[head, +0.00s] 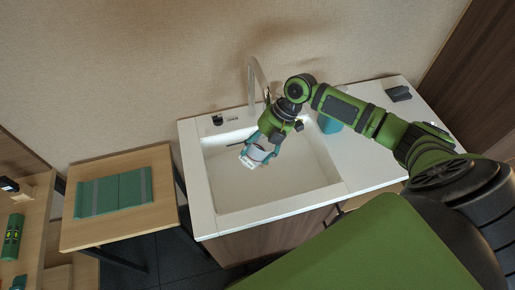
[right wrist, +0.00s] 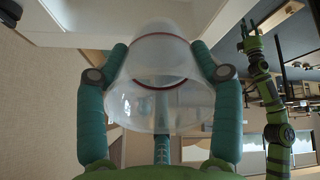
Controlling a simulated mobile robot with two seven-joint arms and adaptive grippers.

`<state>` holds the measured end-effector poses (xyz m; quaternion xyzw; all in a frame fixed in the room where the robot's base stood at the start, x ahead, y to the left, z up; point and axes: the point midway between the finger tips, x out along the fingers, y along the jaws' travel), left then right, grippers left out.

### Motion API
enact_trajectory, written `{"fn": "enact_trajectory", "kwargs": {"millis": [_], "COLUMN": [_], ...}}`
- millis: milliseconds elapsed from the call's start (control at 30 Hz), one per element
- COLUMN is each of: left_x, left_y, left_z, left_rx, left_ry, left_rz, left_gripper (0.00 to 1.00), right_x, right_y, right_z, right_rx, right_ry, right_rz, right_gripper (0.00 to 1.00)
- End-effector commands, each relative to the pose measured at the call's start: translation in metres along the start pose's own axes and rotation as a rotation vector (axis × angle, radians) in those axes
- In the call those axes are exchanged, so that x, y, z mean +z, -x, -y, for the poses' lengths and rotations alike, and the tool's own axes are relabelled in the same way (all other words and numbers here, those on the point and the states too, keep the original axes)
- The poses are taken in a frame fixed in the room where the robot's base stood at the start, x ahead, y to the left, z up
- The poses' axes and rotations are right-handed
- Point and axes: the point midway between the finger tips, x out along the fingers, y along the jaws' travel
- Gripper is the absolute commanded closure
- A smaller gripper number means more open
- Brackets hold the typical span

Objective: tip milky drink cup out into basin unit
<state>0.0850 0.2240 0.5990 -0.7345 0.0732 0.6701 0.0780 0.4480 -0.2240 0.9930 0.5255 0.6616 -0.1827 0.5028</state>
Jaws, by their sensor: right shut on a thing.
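My right gripper (head: 262,146) is shut on the milky drink cup (head: 253,155), a pale see-through cup. It holds the cup tilted, inside the outline of the basin unit (head: 248,224) and above its floor. In the right wrist view the cup (right wrist: 158,95) sits between two green fingers, with a thin dark red ring around it. I see no clear liquid in it or pouring from it. My left gripper (right wrist: 248,36) shows small in the right wrist view, away from the cup, with its fingers apart.
A chrome tap (head: 255,78) rises behind the basin. A teal object (head: 329,124) stands on the counter (head: 362,160) to the right, partly behind my arm. A dark item (head: 399,93) lies at the back right. A side table (head: 75,235) at the left holds a green mat (head: 113,192).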

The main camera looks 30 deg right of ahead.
Motion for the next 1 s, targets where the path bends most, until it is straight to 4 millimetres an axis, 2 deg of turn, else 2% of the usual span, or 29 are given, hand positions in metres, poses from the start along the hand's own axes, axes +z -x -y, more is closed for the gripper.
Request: {"fn": "enact_trajectory", "kwargs": {"millis": [467,1000], "left_x": [0.000,0.001], "left_y": [-0.004,-0.020], "left_z": [-0.002,-0.002], "left_rx": [0.002,0.002], "left_ry": [-0.001,-0.001], "left_rz": [0.000,0.000], "left_gripper": [0.63,0.63], "right_x": [-0.001,-0.001], "right_y": [0.001,0.001], "right_z": [-0.001,0.000], "right_rx": [0.020,0.075], "right_ry": [0.000,0.000], "right_rz": [-0.027,-0.104], "right_gripper": [0.93,0.93]}}
